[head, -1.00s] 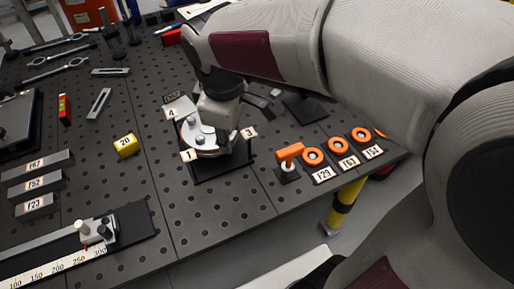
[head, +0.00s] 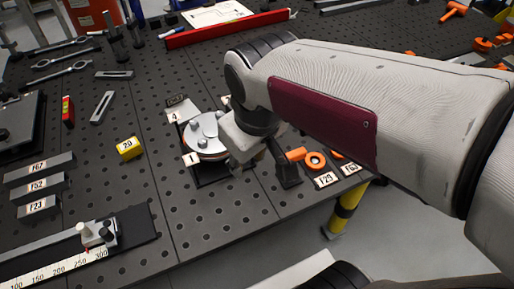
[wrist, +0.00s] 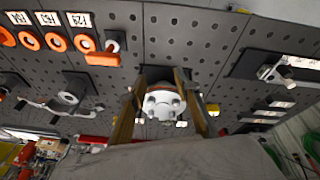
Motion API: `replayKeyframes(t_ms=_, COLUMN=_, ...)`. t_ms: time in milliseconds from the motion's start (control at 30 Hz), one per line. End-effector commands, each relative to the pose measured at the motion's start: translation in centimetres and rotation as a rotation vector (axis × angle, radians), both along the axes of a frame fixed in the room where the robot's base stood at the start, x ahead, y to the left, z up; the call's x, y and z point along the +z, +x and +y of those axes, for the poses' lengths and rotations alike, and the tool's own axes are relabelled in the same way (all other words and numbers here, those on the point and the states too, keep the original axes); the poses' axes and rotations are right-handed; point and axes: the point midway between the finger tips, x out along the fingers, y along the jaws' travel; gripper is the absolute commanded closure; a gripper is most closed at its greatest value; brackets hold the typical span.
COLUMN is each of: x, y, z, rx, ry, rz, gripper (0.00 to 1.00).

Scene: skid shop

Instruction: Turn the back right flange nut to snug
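The round silver flange (head: 207,148) with upright studs and nuts stands on a dark base plate, with tags 1 (head: 191,160) and 4 (head: 174,117) at its left. In the wrist view the flange (wrist: 163,101) shows between my finger outlines. My gripper (head: 246,166) points down at the flange's right side. Its two fingers stand apart in the wrist view (wrist: 157,84), with nothing seen clamped between them. The gripper and arm hide the flange's right side in the head view, so I cannot make out the back right nut there.
An orange-handled tool (head: 295,154) on a dark stand is close right of my gripper. Orange rings (head: 315,160) lie beyond it by tags. A yellow block (head: 129,148) and a ruler rail (head: 60,262) are at left. The perforated table between is clear.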

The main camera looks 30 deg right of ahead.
Motion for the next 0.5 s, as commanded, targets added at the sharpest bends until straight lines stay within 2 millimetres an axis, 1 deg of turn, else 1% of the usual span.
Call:
replayKeyframes(t_ms=100, x=0.1, y=-0.9, z=-0.1, rx=-0.051, ry=0.023, rz=-0.011, gripper=0.68)
replayKeyframes(t_ms=500, x=0.2, y=-3.4, z=-0.2, rx=-0.185, ry=0.087, rz=-0.048, gripper=0.68)
